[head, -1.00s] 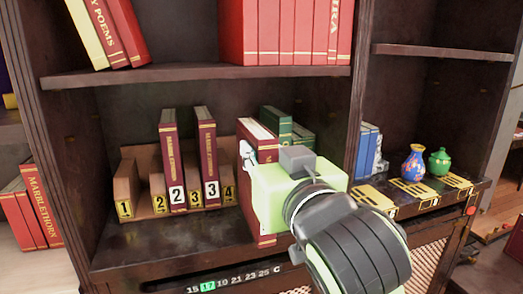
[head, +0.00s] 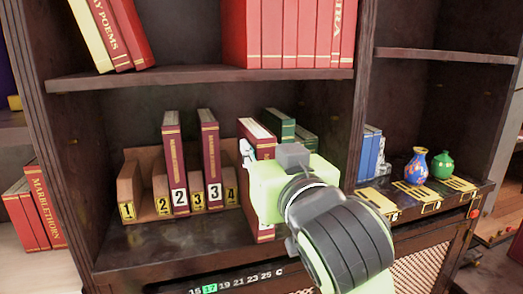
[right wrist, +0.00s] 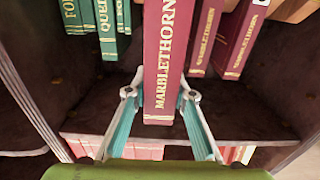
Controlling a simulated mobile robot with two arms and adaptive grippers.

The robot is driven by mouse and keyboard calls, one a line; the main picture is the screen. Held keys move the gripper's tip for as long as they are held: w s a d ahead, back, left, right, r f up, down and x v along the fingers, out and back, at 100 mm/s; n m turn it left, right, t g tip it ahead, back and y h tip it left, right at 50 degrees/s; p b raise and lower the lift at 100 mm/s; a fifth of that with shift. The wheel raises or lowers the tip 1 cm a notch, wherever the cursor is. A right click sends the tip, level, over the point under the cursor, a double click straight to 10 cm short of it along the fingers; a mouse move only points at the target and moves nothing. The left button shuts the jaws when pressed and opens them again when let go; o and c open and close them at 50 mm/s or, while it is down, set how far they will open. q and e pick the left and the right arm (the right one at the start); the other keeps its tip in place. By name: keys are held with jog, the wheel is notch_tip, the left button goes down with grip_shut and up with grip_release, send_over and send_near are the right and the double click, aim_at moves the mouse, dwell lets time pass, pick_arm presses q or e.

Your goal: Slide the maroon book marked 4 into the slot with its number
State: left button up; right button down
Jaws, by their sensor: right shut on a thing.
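My right gripper (head: 251,153) is shut on a maroon book (head: 265,150), held upright just right of the wooden slot rack (head: 130,190) on the middle shelf. In the right wrist view the book (right wrist: 166,55) has gold MARBLETHORN lettering, with a finger on each side. Its number is not visible. The rack has yellow labels 1 to 4. Maroon books marked 2 (head: 174,160) and 3 (head: 209,155) stand in it. The slot labelled 4 (head: 230,193), at the rack's right end, looks empty and lies left of the held book. My left gripper is not in view.
Green books (head: 281,125) stand behind and right of the held book. The shelf above (head: 200,77) holds red books. A divider post (head: 353,130) stands to the right, then blue books (head: 368,155) and vases (head: 416,165). Bare shelf (head: 165,238) lies before the rack.

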jog(key=shift+p+x, duration=0.45)
jog(key=shift+x, duration=2.15)
jog(key=shift+p+x, duration=0.9)
jog(key=shift+x, duration=2.7)
jog(key=c, duration=1.6)
grip_release()
jog(key=shift+r, duration=0.1)
jog(key=shift+c, duration=0.2)
jog(key=v, duration=1.2)
